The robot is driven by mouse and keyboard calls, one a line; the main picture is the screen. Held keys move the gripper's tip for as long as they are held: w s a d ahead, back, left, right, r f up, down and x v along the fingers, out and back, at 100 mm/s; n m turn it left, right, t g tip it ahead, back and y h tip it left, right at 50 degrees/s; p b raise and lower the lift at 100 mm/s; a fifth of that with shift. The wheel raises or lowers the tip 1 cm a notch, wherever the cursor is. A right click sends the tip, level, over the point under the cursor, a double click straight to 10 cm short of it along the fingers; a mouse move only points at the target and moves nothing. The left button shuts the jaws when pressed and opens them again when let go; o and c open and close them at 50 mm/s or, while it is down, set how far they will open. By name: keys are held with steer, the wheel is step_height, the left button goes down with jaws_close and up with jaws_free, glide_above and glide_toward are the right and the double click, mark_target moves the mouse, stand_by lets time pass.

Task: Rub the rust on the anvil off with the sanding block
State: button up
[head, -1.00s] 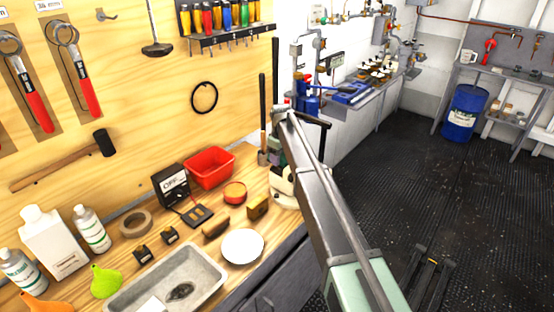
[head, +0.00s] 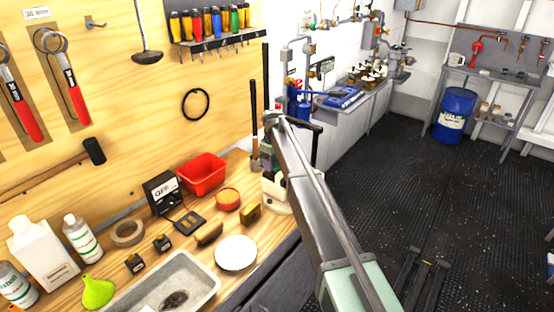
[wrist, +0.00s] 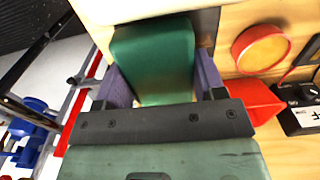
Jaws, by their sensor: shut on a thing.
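My gripper (wrist: 160,70) is shut on a green block, which I take to be the sanding block (wrist: 153,42). Its purple fingers press on both sides of the block in the wrist view. In the head view my arm covers most of the gripper and block. A cream-coloured body (head: 278,194) stands on the bench beneath and behind my arm. It also shows along the top of the wrist view (wrist: 130,8), close to the block's far end. I cannot tell whether it is the anvil or whether the block touches it. No rust can be made out.
Left of the arm, the wooden bench holds a red bin (head: 202,174), a round red-rimmed tin (head: 228,199), a yellow-brown block (head: 250,216), a brush (head: 209,234) and a white plate (head: 236,253). Long handles (head: 254,120) stand behind the gripper. The floor at right is open.

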steer(key=shift+s+a, duration=1.05)
steer(key=shift+s, duration=0.15)
steer(key=shift+a, duration=0.1)
steer(key=shift+w+d, duration=2.05)
steer(key=shift+w, duration=0.4)
steer(key=s+a, duration=0.5)
steer(key=s, duration=0.2)
steer(key=shift+a, duration=0.35)
steer(key=shift+s, duration=0.1)
step_height(320, 180, up, 6)
steer(key=p, duration=0.6)
